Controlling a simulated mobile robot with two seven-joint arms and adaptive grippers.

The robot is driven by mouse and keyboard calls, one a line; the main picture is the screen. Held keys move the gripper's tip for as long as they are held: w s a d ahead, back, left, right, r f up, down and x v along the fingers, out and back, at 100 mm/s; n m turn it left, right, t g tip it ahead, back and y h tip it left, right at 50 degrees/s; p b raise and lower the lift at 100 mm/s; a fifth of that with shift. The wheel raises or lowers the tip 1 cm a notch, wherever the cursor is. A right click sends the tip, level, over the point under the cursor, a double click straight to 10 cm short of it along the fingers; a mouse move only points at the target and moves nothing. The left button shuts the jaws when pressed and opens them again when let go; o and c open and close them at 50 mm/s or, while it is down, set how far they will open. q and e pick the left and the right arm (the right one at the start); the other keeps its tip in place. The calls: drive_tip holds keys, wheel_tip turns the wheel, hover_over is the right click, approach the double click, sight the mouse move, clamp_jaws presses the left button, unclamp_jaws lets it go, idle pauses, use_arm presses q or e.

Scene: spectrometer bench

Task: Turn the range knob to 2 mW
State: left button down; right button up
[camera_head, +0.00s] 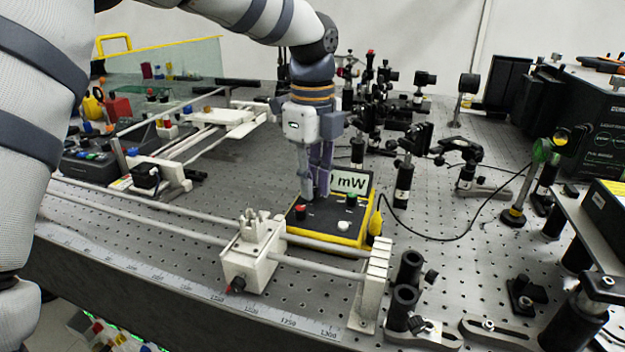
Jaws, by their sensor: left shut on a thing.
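The power meter (330,212) is a black-topped box with yellow edges and an upright "mW" display (351,183), on the optical table. My left gripper (315,194) comes down from above, its fingers nearly vertical, with the tips at the meter's top panel just left of the display. It is shut on a knob there, which I take to be the range knob; the fingers hide it, so its pointer and scale cannot be read. A red-topped knob (299,211), a green-topped knob (351,198) and a white knob (343,225) show around the fingers. My right gripper is not in view.
A white carriage (252,252) on long rails stands in front of the meter, with a white end block (371,285) to its right. Optical posts (404,180) stand behind and right. A black cable (450,238) curves right from the meter. Bare table lies left of the meter.

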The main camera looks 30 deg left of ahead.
use_arm(q)
drive_tip(key=n, duration=0.4)
drive_tip(key=shift+p, duration=0.35)
drive_tip(key=n, duration=0.5)
drive_tip(key=shift+n, duration=0.4)
drive_tip(key=n, duration=0.5)
drive_tip(key=shift+n, duration=2.4)
drive_tip(key=c, duration=1.8)
unclamp_jaws()
